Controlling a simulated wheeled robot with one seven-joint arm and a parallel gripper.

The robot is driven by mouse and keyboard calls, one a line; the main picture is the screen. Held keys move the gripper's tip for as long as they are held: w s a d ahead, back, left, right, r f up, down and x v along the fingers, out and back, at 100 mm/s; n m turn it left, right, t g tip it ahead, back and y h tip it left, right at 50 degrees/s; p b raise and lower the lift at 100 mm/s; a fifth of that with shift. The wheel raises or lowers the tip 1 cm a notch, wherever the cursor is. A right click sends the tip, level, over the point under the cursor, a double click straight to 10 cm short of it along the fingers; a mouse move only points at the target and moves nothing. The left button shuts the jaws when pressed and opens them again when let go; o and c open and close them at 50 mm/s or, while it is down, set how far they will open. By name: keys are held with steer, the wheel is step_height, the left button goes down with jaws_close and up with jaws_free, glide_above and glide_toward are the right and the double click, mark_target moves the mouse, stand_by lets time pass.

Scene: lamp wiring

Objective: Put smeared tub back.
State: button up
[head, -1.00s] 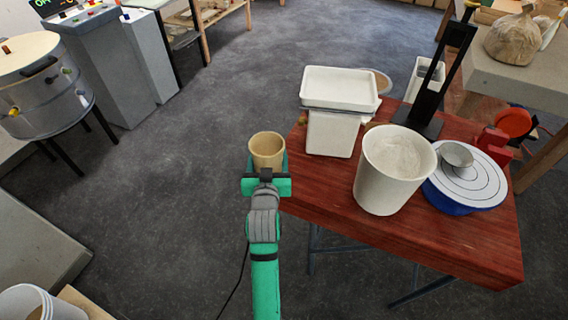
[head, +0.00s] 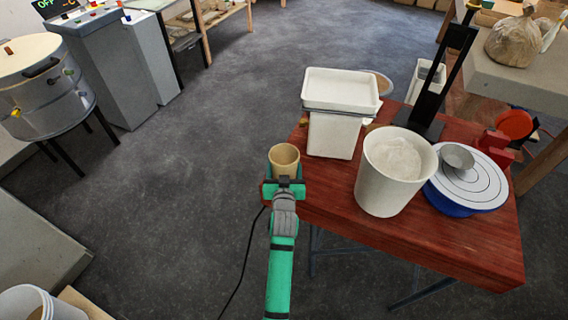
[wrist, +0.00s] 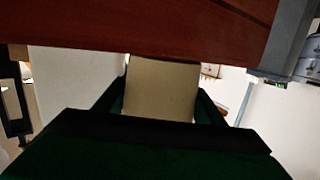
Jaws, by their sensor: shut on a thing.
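A tan, open-topped tub (head: 284,160) is held upright in my gripper (head: 284,184), at the left edge of the red table (head: 440,245). The gripper is shut on it, with a green finger on each side. In the wrist view the tub's plain tan side (wrist: 160,90) fills the space between the fingers (wrist: 161,108). I cannot make out a smear on it. In the head view I cannot tell whether the tub is over the tabletop or just beside it.
The table carries a white tray on a white container (head: 340,95), a large white bucket (head: 390,175), a black stand (head: 440,80) and a blue-based turntable (head: 468,180) with a grey bowl (head: 457,156). The tabletop's near strip is bare. Floor (head: 180,200) to the left is open.

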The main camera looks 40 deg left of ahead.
steer(key=shift+s+a, duration=0.1)
steer(key=shift+a, duration=0.05)
steer(key=o, duration=1.4)
steer(key=shift+f, duration=0.1)
